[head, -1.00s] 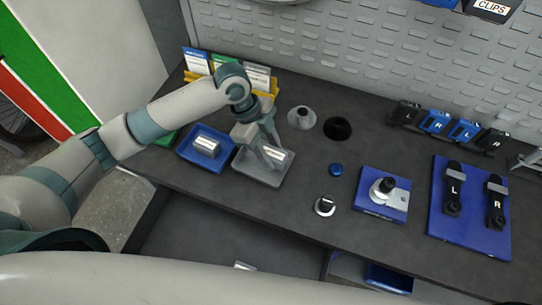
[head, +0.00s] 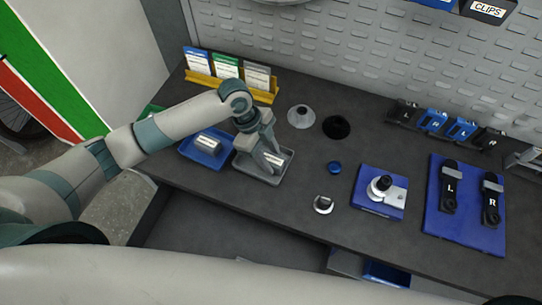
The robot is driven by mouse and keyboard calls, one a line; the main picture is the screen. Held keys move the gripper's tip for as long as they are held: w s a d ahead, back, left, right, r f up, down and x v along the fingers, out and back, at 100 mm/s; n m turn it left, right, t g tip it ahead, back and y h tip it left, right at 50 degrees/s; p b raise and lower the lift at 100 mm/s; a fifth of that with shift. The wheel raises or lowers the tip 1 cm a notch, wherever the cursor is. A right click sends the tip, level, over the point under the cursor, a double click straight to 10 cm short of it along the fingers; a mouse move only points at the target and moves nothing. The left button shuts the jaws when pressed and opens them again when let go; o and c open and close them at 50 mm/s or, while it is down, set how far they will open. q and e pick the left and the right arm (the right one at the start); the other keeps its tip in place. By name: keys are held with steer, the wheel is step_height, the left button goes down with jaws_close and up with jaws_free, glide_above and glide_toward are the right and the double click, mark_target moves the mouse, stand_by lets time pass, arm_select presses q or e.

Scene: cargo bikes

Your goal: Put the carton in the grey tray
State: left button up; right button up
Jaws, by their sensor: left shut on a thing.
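The grey tray (head: 282,173) stands on the dark worktop, left of the middle in the head view. My left gripper (head: 271,159) points down into it and is shut on a small pale carton (head: 276,160). The fingers hide part of the carton. It is inside the tray's outline, low near the floor; I cannot tell whether it touches the bottom. My right gripper is not in view.
A blue tray (head: 190,153) with a similar carton (head: 208,142) stands left of the grey tray. Behind is a yellow card rack (head: 262,95). A grey cone (head: 300,117) and a black round piece (head: 336,127) stand to the right.

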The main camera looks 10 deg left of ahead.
arm_select(q)
steer(key=shift+f, duration=0.15)
steer(key=o, duration=1.1)
steer(key=shift+r, duration=0.2)
steer(key=shift+w+a+r, duration=0.1)
steer(key=shift+a+r, duration=0.15)
steer(key=shift+r, duration=0.2)
steer(key=shift+b+v, duration=1.75)
steer(key=shift+v, duration=3.75)
